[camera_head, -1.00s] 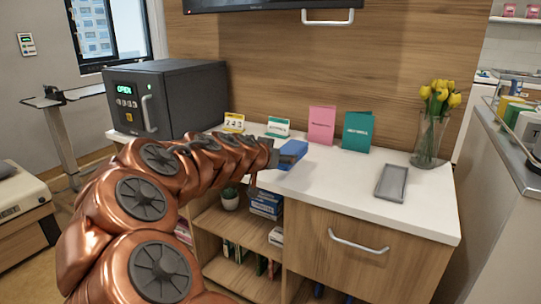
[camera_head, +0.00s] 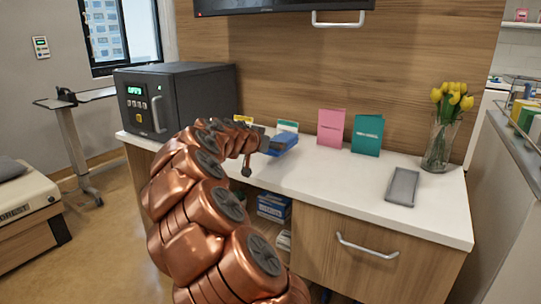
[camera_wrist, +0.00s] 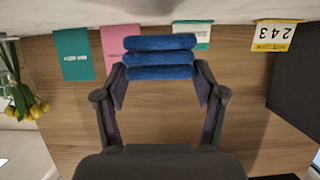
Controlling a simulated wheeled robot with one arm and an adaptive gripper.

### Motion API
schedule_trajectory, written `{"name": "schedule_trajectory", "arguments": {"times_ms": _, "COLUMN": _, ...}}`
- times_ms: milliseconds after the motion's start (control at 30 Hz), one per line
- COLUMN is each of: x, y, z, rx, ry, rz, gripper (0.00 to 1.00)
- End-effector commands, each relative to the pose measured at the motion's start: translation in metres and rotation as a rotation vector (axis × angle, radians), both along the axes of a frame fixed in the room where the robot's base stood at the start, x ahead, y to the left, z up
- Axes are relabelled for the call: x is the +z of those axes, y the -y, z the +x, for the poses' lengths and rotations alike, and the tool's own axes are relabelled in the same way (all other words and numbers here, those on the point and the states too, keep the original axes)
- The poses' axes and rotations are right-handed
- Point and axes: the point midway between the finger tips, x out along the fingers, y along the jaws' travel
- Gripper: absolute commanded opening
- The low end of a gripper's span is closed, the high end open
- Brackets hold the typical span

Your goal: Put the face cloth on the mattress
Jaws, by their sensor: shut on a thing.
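The face cloth (camera_head: 284,143) is a blue folded bundle. In the wrist view the face cloth (camera_wrist: 160,58) shows as several stacked blue folds between the two fingers. My gripper (camera_wrist: 160,76) is shut on it. In the head view my gripper (camera_head: 266,144) is partly hidden by my copper arm, with the cloth at its tip above the white counter. Whether the cloth clears the counter top is hard to tell. A pale bed-like piece, which looks like the mattress (camera_head: 38,198), stands at the far left, well away from my gripper, with a grey item on top.
The white counter (camera_head: 330,195) holds a dark safe (camera_head: 190,95), a pink card (camera_head: 331,127), a teal card (camera_head: 367,134), a grey tray (camera_head: 403,187) and a vase of yellow tulips (camera_head: 440,140). An overbed table (camera_head: 72,140) stands left. Open floor (camera_head: 110,240) lies between bed and counter.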

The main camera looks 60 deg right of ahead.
Motion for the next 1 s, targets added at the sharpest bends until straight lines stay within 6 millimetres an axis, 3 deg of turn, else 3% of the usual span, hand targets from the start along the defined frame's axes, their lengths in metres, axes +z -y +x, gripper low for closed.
{"name": "schedule_trajectory", "arguments": {"times_ms": 267, "x": -0.005, "y": 0.007, "z": 0.008, "rx": -0.001, "ry": -0.002, "rz": 0.000, "gripper": 0.38}}
{"name": "schedule_trajectory", "arguments": {"times_ms": 533, "x": -0.036, "y": 0.007, "z": 0.007, "rx": -0.001, "ry": -0.001, "rz": 0.001, "gripper": 0.38}}
{"name": "schedule_trajectory", "arguments": {"times_ms": 933, "x": -0.040, "y": 0.006, "z": 0.008, "rx": 0.000, "ry": 0.000, "rz": 0.000, "gripper": 0.38}}
{"name": "schedule_trajectory", "arguments": {"times_ms": 967, "x": -0.039, "y": 0.006, "z": 0.007, "rx": -0.001, "ry": 0.000, "rz": 0.001, "gripper": 0.71}}
{"name": "schedule_trajectory", "arguments": {"times_ms": 1000, "x": -0.038, "y": 0.006, "z": 0.007, "rx": -0.001, "ry": 0.000, "rz": 0.001, "gripper": 0.75}}
